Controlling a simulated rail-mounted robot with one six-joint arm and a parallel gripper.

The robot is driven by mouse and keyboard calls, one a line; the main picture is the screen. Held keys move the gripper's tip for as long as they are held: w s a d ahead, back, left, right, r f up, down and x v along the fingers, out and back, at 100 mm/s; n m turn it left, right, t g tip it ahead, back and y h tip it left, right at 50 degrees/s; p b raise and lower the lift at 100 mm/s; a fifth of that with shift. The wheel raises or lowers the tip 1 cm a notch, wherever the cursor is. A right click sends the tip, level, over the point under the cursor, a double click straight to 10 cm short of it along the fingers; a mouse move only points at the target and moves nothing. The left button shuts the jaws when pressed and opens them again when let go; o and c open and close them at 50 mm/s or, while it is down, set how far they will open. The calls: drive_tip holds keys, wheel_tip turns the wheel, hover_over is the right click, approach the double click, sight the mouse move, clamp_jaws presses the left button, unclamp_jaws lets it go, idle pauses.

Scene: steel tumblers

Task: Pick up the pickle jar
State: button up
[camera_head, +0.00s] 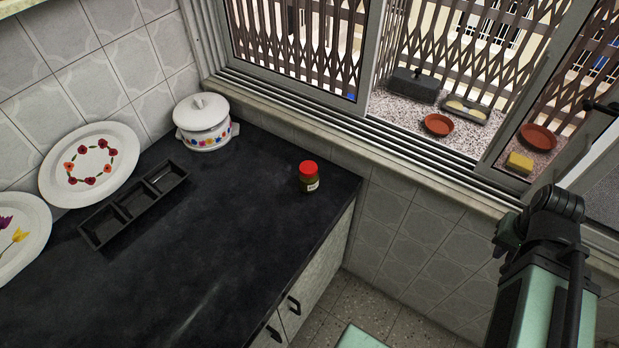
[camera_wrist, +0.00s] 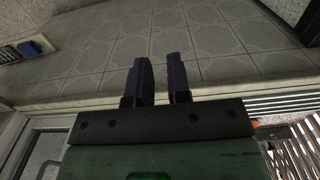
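The pickle jar (camera_head: 309,182), a small jar with a red lid and a pale label, stands upright near the right edge of the dark countertop (camera_head: 240,235), by the window wall. My gripper (camera_wrist: 159,62) shows in the wrist view with its two dark fingers apart and nothing between them. The wrist view shows tiled wall beyond the fingers, and I do not make out the jar there. In the head view my arm is at the far right, well away from the jar, and the gripper's fingers cannot be made out.
A white lidded pot (camera_head: 203,124) stands in the back corner. A black three-part tray (camera_head: 118,228) lies left of the jar, and decorated plates (camera_head: 62,178) lean on the wall. The window ledge (camera_head: 415,178) runs behind the jar. The counter around the jar is clear.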

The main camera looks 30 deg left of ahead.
drive_tip(key=shift+o, duration=0.4)
drive_tip(key=o, duration=1.4)
drive_tip(key=shift+o, duration=0.2)
